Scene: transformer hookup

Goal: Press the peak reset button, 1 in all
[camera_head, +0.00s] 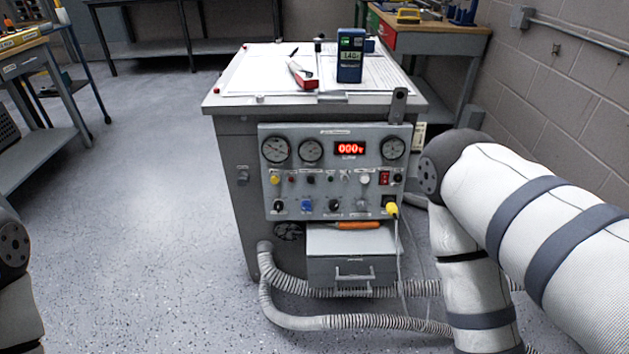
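A grey control panel (292,191) is on the front of a grey cabinet. It carries round gauges, a red lit digital display (349,149) and rows of knobs, buttons and switches. A pale round button (365,179) sits below the display, left of a red rocker switch (384,178). A yellow button (275,180) is at the panel's left. The labels are too small to read, so I cannot tell which one is the peak reset button. My left and right arms show at the picture's edges, but both grippers are out of view.
On the cabinet top (213,101) are papers, a blue handheld meter (350,56) and a red-and-white tool (302,74). A yellow plug (391,210) with a cable hangs at the panel's lower right. Corrugated hoses (350,322) lie in front. The floor at left is clear.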

